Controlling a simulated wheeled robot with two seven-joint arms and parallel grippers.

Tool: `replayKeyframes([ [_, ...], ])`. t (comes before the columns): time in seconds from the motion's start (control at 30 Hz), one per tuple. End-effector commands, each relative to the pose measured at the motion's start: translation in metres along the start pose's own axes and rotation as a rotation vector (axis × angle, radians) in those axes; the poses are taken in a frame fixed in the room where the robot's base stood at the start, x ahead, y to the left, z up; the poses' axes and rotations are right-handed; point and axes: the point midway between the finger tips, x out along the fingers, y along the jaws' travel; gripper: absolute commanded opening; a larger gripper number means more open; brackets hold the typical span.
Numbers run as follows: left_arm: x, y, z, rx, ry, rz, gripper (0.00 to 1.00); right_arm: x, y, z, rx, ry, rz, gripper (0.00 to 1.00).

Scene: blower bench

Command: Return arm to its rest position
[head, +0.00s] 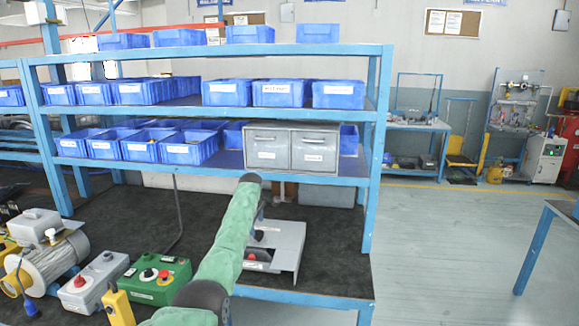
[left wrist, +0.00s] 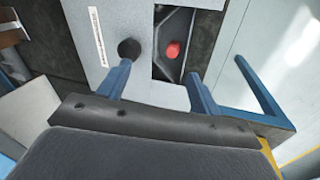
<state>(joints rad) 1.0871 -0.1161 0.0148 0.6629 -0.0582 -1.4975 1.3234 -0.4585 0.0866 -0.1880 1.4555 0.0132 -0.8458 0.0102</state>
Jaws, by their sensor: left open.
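My left arm (head: 228,240), in a green sleeve, reaches up over the bench in the head view. My left gripper (left wrist: 159,70) is open and empty; its two blue fingers stand apart in the left wrist view. They point at a grey plate fixture (head: 284,243) on the bench's dark mat. In the left wrist view a black knob (left wrist: 128,48) is by the left fingertip and a red button (left wrist: 172,50) lies in a dark recess beyond the gap. I cannot tell whether a finger touches the knob. My arm hides part of the fixture in the head view. My right gripper is out of view.
Blue shelving (head: 372,120) with several blue bins (head: 278,93) and a grey drawer cabinet (head: 291,147) rises behind the fixture. A green control box (head: 158,280), a grey button box (head: 94,283) and a motor (head: 52,262) stand on the left.

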Motion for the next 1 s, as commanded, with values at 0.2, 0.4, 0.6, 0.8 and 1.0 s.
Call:
replayKeyframes([
  [0.2,-0.053,0.049,-0.012,0.381,0.101,0.224,0.64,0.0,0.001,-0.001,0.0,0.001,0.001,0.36],
  [0.4,-0.106,0.082,-0.025,0.659,0.254,0.38,0.64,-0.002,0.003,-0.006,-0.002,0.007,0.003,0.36],
  [0.6,-0.112,0.079,-0.035,0.905,0.423,0.466,0.64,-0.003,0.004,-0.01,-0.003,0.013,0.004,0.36],
  [0.8,-0.074,0.047,-0.033,1.094,0.55,0.489,0.64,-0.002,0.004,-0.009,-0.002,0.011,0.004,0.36],
  [1.0,-0.011,-0.008,-0.024,1.22,0.617,0.475,0.64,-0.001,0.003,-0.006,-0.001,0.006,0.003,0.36],
])
